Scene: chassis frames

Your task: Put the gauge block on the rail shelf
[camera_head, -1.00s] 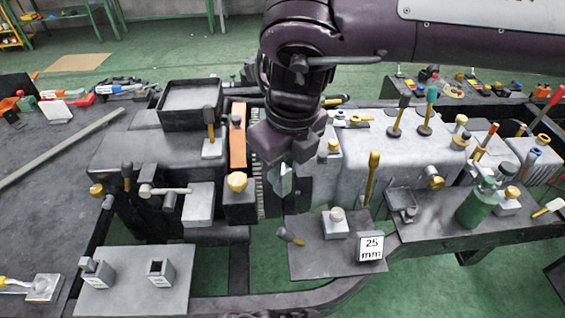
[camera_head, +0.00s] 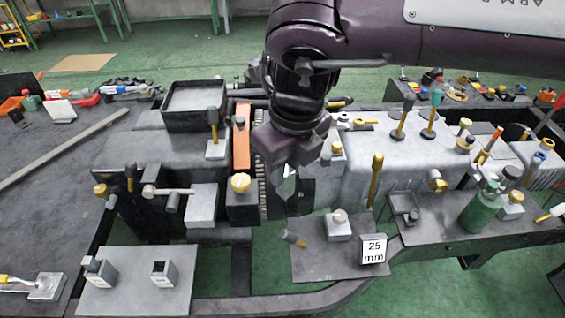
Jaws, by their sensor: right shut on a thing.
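My right gripper (camera_head: 288,166) points down over the middle of the chassis, its jaws shut on a small pale piece (camera_head: 288,188). The jaws hide most of this piece, and I cannot tell whether it is the gauge block. A dark-edged block marked "25 mm" (camera_head: 373,249) stands upright on a flat grey shelf (camera_head: 325,268) by the front rail, at the shelf's right side. The gripper is above and left of that block, apart from it. My left gripper is not in view.
On the same shelf are a grey block with a round knob (camera_head: 338,225) and a dark-headed tool (camera_head: 294,238). Another plate (camera_head: 130,290) at lower left holds two small boxes. A green bottle (camera_head: 482,208) stands on the right shelf. The grey shelf's front left is bare.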

